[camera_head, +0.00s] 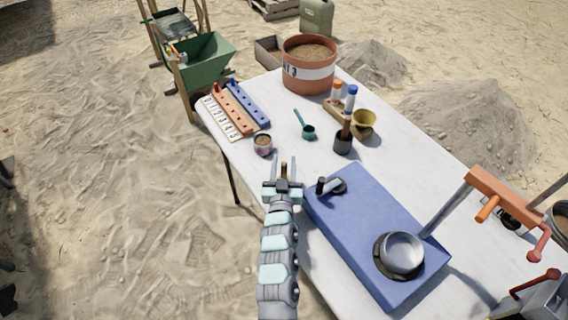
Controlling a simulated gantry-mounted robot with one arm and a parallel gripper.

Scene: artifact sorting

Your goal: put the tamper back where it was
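A tool with a brown upright handle and a dark, round, heavy head, which looks like the tamper (343,143), stands on the white table right of the teal scoop. My gripper (283,168) is over the table's near-left edge, left of the blue mat and well apart from that tool. Its two fingers look spread. A small brown patch shows between them; I cannot tell whether it is part of the gripper or something behind it.
An orange-handled device (505,195) is right.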

